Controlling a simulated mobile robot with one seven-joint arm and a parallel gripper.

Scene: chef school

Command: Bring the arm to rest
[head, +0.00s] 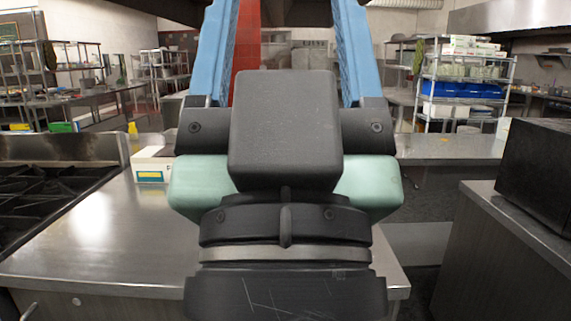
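My gripper (287,22) is raised in front of the camera in the head view, seen from behind its dark body. Its two blue fingers point up and away, standing wide apart, one on each side. The finger ends run up to the top edge of the picture, so the tips are not clearly seen. I see nothing held between the fingers. The gripper body hides the middle of the scene behind it.
A steel counter (100,245) lies below, with a white box (152,168) at its back. A black stove (45,200) is left. A dark box-shaped appliance (540,175) stands on a right counter (500,260). Dark floor shows between the counters. Wire shelves (465,80) stand behind.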

